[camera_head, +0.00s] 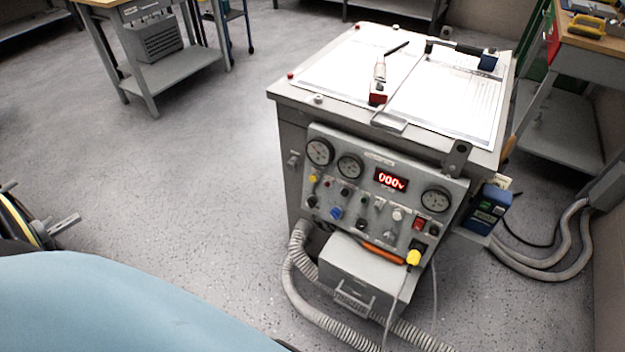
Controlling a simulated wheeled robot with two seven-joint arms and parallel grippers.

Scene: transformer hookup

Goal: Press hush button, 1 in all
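A grey control panel (330,157) is on the front of a grey cabinet. It carries round gauges, a red lit display (391,180) reading about 000, and rows of small coloured knobs and buttons. Among these are a yellow one (313,178), a blue one (336,212), a pale one (397,214) and a red rocker-like switch (419,224). The labels are too small to read, so I cannot tell which is the hush button. Neither of my grippers is in view.
Papers, a red-based tool (378,92) and a dark blue block (488,60) lie on the cabinet top (290,88). A blue box (490,208) hangs at its right.

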